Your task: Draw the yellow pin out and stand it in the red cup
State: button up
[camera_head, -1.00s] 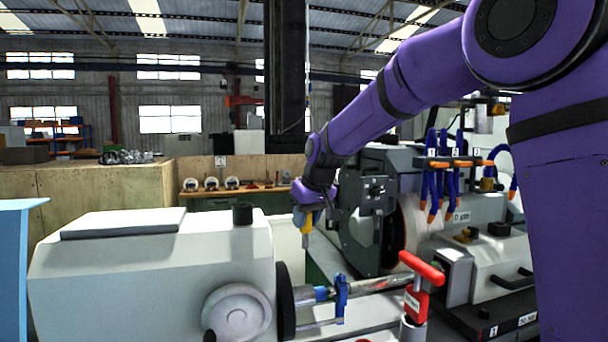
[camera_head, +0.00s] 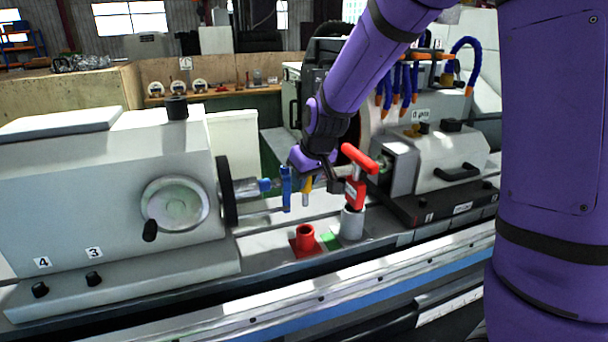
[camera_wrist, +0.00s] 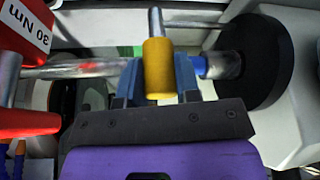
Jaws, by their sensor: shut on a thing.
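My gripper (camera_head: 308,176) is shut on the yellow pin (camera_wrist: 158,68) by its yellow handle. The pin's bare metal shank sticks out past the fingers in the wrist view. In the head view the pin (camera_head: 306,192) hangs shank down, in the air above the machine bed, clear of any hole that I can see. The red cup (camera_head: 305,238) stands on a red square base on the bed, below and slightly left of or level with the pin. Its mouth is open at the top.
A red T-handled tool (camera_head: 355,185) stands in a grey holder (camera_head: 351,222) right of the cup. A green patch (camera_head: 330,240) lies between them. A blue clamp (camera_head: 286,188) on the workpiece is close left of my gripper. A crank wheel (camera_head: 174,204) is further left.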

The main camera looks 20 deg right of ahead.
aim_at(308, 192)
jog(key=shift+f, duration=2.85)
jog(key=shift+f, duration=3.35)
jog(key=o, duration=1.1)
jog(key=v, duration=1)
jog(key=shift+s+r, duration=0.25)
jog(key=shift+r, duration=0.05)
